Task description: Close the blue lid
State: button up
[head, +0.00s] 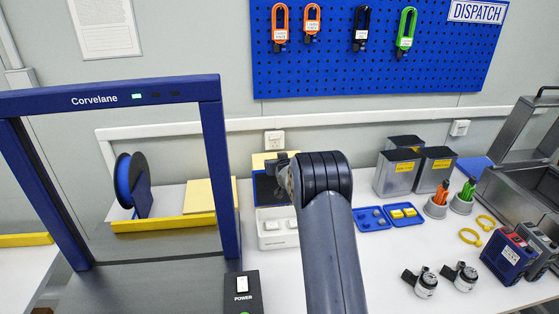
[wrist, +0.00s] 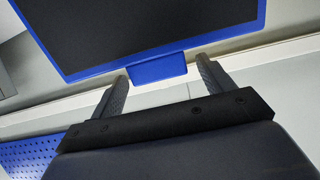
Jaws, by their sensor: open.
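The blue lid (head: 268,188) stands raised at the back of a small white case (head: 277,238), partly hidden by my arm in the head view. In the wrist view the lid (wrist: 221,43) fills the upper part as a dark panel with a blue rim. A blue tab (wrist: 157,69) sticks out from its near edge. My gripper (wrist: 162,72) is open, with one finger on each side of the tab in the picture. I cannot tell whether the fingers touch it.
A blue-framed machine (head: 211,150) stands left of my arm. Blue trays (head: 372,225), grey bins (head: 434,169), pen cups (head: 436,209) and small metal devices (head: 425,285) are to the right. A power box (head: 242,292) is in front. A blue pegboard (head: 340,80) hangs behind.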

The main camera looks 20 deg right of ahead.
jog(key=shift+w+f, duration=0.2)
jog(key=shift+w, duration=0.1)
jog(key=c, duration=1.4)
jog(key=shift+s+b, duration=0.1)
jog(key=shift+b, duration=0.4)
